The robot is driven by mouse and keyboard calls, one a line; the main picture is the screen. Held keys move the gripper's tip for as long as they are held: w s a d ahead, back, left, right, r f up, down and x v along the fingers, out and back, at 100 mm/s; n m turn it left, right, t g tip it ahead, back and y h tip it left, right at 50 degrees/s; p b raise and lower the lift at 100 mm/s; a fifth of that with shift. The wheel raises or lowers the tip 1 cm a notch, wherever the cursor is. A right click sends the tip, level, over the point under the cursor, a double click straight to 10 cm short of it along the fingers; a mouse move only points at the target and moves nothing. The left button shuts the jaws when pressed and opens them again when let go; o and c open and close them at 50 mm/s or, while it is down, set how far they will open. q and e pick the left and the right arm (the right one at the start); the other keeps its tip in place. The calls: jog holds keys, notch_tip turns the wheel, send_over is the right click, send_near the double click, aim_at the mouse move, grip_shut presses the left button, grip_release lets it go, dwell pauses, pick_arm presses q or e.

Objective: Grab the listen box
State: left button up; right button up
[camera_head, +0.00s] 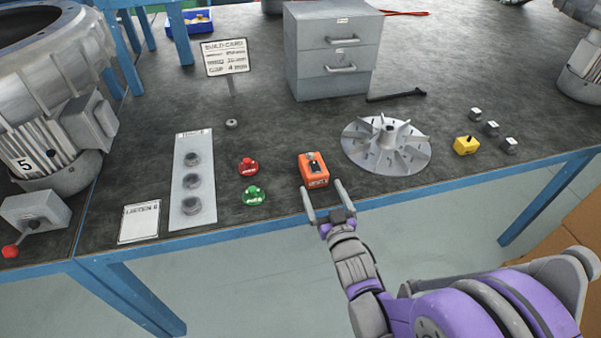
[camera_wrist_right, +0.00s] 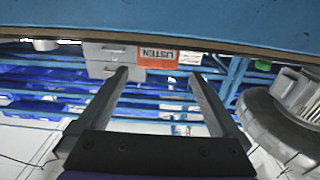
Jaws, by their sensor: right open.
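My right gripper (camera_head: 325,200) is open and empty, just in front of the box at the bench's front edge. Its fingers point toward the box, and the box does not appear to be held. In the right wrist view the open gripper (camera_wrist_right: 160,80) spreads wide around empty space. My left gripper is not in view.
Red (camera_head: 248,167) and green (camera_head: 253,196) buttons stand left of the box. A finned impeller (camera_head: 386,145) lies to its right, with a yellow block (camera_head: 466,145) beyond. A grey drawer cabinet (camera_head: 333,50) stands behind. The blue bench edge (camera_head: 410,197) runs along the front.

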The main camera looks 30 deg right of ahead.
aim_at(313, 162)
jog(key=x, duration=0.5)
jog(key=b+x, duration=0.1)
jog(key=x, duration=0.4)
jog(key=shift+d+r, duration=0.1)
jog(key=shift+d, duration=0.15)
jog(key=c, duration=1.4)
jog(key=shift+r, duration=0.1)
